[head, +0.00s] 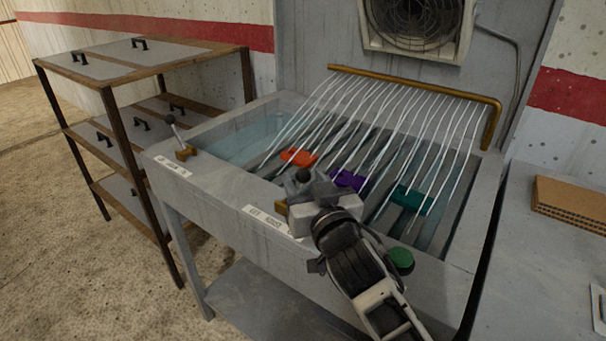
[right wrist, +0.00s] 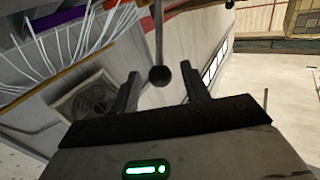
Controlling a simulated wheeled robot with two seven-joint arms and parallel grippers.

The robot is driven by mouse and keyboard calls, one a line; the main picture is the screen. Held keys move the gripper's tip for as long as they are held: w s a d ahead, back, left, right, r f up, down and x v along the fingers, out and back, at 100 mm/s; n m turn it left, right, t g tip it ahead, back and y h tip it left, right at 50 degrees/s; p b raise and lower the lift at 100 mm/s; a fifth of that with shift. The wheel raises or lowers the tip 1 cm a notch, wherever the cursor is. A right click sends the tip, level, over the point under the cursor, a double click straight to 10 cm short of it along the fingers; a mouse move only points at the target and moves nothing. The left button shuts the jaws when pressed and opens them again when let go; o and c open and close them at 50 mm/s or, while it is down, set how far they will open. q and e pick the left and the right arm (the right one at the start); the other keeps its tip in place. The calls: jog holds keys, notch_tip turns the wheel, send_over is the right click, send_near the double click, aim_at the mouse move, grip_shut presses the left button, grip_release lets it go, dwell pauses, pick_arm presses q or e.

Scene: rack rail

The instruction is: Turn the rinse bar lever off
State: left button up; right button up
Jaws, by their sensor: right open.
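The brass rinse bar (head: 415,87) runs along the back of the grey sink, with many water streams falling from it. A lever with a dark ball knob (head: 303,175) stands at the sink's front edge, beside a small label. My right gripper (head: 312,188) is at this lever and hides much of it. In the right wrist view the knob (right wrist: 159,76) and its thin rod show between my two open fingers, with a gap on each side. A second ball-knob lever (head: 171,121) leans on a brass base at the sink's left corner. My left gripper is not in view.
Orange (head: 298,157), purple (head: 348,180) and teal (head: 408,199) pieces lie under the streams. A green button (head: 400,260) is on the sink front, close to my right arm. A shelf rack (head: 108,90) stands left and a cardboard stack (head: 570,204) lies right.

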jog(key=shift+x, duration=1.05)
grip_shut()
